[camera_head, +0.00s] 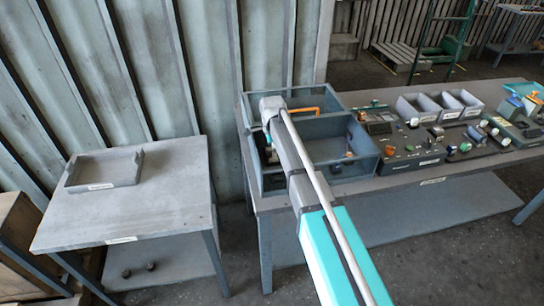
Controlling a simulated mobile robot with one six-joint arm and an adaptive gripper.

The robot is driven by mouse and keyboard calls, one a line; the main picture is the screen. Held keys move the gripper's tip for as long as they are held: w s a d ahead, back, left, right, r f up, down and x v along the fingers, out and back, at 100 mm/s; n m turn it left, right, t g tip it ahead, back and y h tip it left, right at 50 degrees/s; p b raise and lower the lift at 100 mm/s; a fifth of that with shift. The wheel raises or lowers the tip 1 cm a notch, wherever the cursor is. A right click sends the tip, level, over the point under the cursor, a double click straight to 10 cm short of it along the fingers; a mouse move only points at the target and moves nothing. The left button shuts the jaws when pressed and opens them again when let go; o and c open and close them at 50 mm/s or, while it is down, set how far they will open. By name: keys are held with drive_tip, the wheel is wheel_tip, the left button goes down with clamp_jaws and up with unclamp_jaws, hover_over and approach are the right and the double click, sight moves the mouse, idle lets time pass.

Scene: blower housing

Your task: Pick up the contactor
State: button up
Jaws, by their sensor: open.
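My arm reaches from the bottom of the view to the blue-grey divided bin on the long bench. My gripper (268,143) points down into the left part of this bin (345,174). It is small and partly hidden by my arm, and it looks open. I cannot pick out the contactor for certain. Small parts show beside my gripper in the bin, too small to name. An orange curved part (303,110) lies in the back compartment, and a small brownish part (350,154) is in the front right compartment.
The bin walls stand close around my gripper. Right of the bin are dark panels (400,165) with several coloured parts and grey open trays (417,108). A side table (190,185) at left holds a shallow grey tray (105,183) and is otherwise clear. A ribbed metal wall stands behind.

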idle(0.3)
drive_tip(key=shift+s+r, duration=0.1)
drive_tip(key=shift+s, duration=0.05)
drive_tip(key=c, duration=1.2)
